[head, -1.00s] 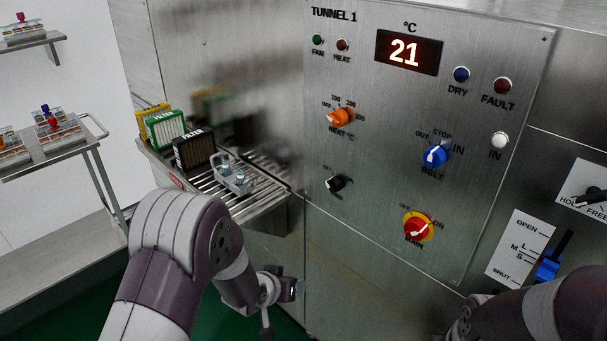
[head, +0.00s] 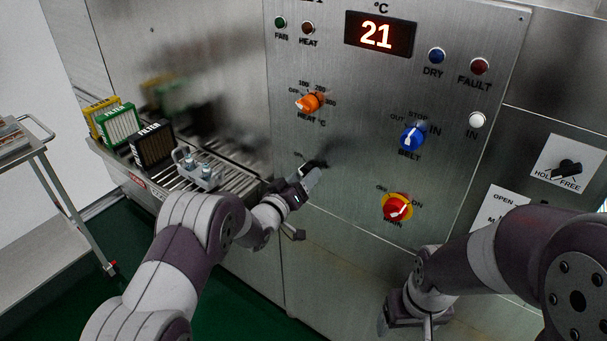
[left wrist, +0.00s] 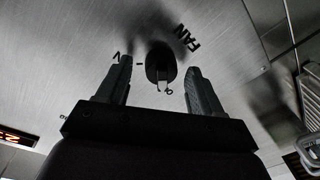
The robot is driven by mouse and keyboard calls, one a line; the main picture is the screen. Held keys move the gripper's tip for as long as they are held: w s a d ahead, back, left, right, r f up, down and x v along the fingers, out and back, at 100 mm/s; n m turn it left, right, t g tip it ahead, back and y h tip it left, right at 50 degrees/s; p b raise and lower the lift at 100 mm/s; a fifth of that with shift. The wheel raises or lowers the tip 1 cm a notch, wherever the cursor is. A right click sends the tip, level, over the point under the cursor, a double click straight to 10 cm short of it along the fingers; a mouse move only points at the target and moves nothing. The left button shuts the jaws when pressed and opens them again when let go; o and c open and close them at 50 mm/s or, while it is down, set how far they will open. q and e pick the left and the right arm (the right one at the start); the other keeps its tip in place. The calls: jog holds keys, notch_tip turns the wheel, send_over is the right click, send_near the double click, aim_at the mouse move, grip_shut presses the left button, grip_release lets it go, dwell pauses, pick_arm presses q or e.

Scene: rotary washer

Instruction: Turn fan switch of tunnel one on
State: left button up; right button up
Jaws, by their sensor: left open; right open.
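The black fan switch (left wrist: 161,62) of tunnel one sits on the steel panel beside the FAN label (left wrist: 187,38). In the left wrist view its white pointer end is close to the 0 mark. In the head view my left gripper (head: 310,172) is at the panel over the switch and mostly hides it. In the left wrist view the open fingers (left wrist: 159,68) stand on either side of the knob, with visible gaps; contact is not evident. My right gripper (head: 405,318) is low in front of the cabinet, apart from the panel, its fingers poorly visible.
The orange heat knob (head: 310,102) is above the fan switch. The blue belt knob (head: 412,138) and red main switch (head: 397,208) are to the right. A roller shelf (head: 232,180) with filters (head: 152,146) is left. The green fan lamp (head: 280,22) looks dark.

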pick_arm(q)
jog(key=shift+w+d+f, duration=0.1)
jog(key=shift+w, duration=0.35)
jog(key=shift+d, duration=0.1)
jog(key=c, duration=1.1)
jog(key=shift+o, duration=0.2)
jog(key=shift+w+a+m+h+b, duration=0.15)
jog(key=shift+m+h+b, duration=0.35)
jog(key=shift+m+b, duration=4.6)
jog(key=shift+s+a+m+h+b, duration=0.15)
jog(key=shift+m+h+b, duration=0.35)
jog(key=shift+m+b, duration=4.6)
jog(key=shift+w+n+b, duration=0.1)
jog(key=shift+n+b, duration=0.6)
jog(key=shift+b, duration=0.15)
